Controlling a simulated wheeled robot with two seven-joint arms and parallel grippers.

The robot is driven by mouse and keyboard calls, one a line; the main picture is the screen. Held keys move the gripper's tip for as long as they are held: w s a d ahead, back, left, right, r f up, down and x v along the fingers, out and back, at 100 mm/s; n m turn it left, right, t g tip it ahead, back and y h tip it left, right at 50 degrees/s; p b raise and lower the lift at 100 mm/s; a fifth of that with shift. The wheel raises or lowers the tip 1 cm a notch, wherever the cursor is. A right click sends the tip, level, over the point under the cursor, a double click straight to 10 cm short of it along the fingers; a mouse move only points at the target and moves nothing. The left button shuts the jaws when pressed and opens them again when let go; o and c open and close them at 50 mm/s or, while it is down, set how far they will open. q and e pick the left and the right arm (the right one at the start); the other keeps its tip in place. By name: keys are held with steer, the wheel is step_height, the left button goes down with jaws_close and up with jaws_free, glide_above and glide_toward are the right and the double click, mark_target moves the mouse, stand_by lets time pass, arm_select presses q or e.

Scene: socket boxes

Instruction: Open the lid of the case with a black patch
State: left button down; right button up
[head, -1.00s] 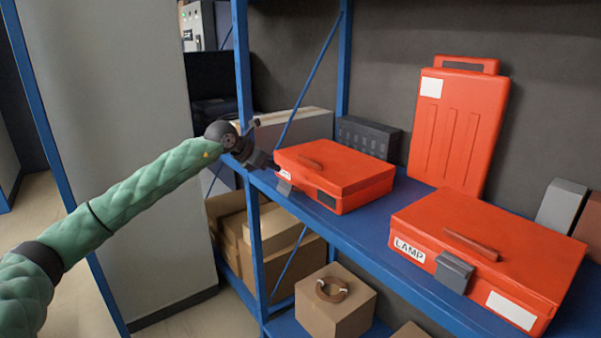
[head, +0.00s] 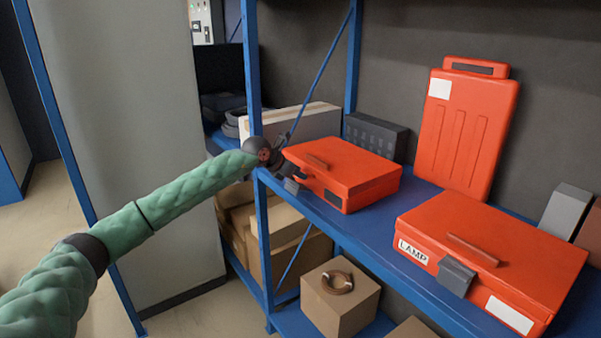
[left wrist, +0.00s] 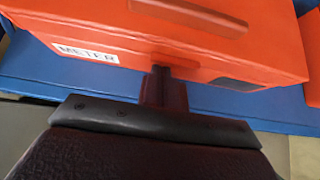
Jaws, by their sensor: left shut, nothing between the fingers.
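The case with a black patch is the smaller orange case (head: 350,170) on the blue shelf, its lid closed. In the left wrist view the case (left wrist: 110,22) carries a METER label (left wrist: 86,53) left of my fingers and the black patch (left wrist: 238,84) to the right. My left gripper (head: 298,173) is shut and empty at the case's front. Its fingertips (left wrist: 161,72) overlap the front face below the handle; contact cannot be told.
A larger orange LAMP case (head: 490,255) lies to the right on the same shelf (head: 385,232). A tall orange case (head: 463,130) stands against the wall. A blue upright post (head: 252,70) is close beside my left gripper. A cardboard box (head: 340,300) sits below.

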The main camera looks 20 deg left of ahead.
arm_select(q)
steer(key=shift+w+d+f, duration=0.1)
steer(key=shift+w+f, duration=0.1)
steer(key=shift+f, duration=0.05)
arm_select(e)
steer(key=shift+s+d+f, duration=0.1)
steer(key=shift+s+f, duration=0.05)
steer(key=shift+f, duration=0.25)
arm_select(q)
steer(key=shift+r, duration=0.1)
